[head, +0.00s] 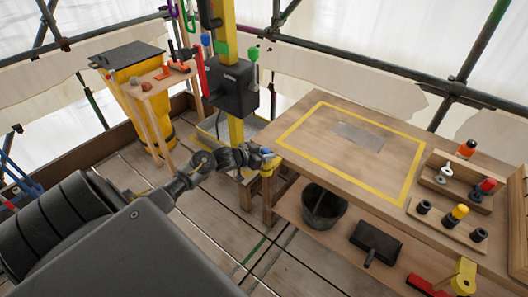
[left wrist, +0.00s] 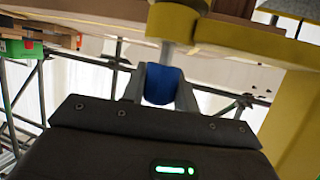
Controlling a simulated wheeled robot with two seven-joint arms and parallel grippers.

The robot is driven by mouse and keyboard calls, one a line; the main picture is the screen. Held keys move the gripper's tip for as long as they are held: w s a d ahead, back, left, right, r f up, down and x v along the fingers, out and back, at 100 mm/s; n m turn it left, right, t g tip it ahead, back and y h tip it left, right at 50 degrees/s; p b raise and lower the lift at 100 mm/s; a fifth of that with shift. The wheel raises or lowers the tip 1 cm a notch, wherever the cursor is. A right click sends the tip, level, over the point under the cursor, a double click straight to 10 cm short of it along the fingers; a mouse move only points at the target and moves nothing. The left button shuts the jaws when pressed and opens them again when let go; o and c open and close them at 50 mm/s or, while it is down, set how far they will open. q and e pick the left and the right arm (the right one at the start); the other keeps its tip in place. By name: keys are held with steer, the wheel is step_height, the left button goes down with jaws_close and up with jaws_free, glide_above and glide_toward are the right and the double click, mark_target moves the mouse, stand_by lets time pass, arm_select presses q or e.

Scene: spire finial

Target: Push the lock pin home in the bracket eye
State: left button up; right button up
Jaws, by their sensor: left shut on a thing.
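The lock pin has a blue head (left wrist: 160,86) and a grey shaft (left wrist: 167,52). My left gripper (left wrist: 158,88) is shut on the blue head. In the left wrist view the shaft runs up to a rounded yellow bracket eye (left wrist: 177,22), and a length of shaft shows between head and eye. How far the tip is inside is hidden. In the head view my left gripper (head: 264,154) is at the workbench's near left corner, with a small yellow part (head: 267,169) just below it. My right gripper is not in view.
The workbench (head: 345,185) carries a yellow taped outline, a grey plate (head: 358,133) and wooden racks of coloured fittings (head: 450,215). A yellow post with a black box (head: 232,86) stands behind my gripper.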

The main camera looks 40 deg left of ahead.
arm_select(q)
steer(key=shift+f+b, duration=0.6)
steer(key=shift+f, duration=0.4)
steer(key=o, duration=1.1)
steer(key=shift+c, duration=0.2)
steer(key=v, duration=1)
steer(key=shift+s+b, duration=0.3)
steer(key=shift+s, duration=0.1)
steer(key=shift+a+r, duration=0.1)
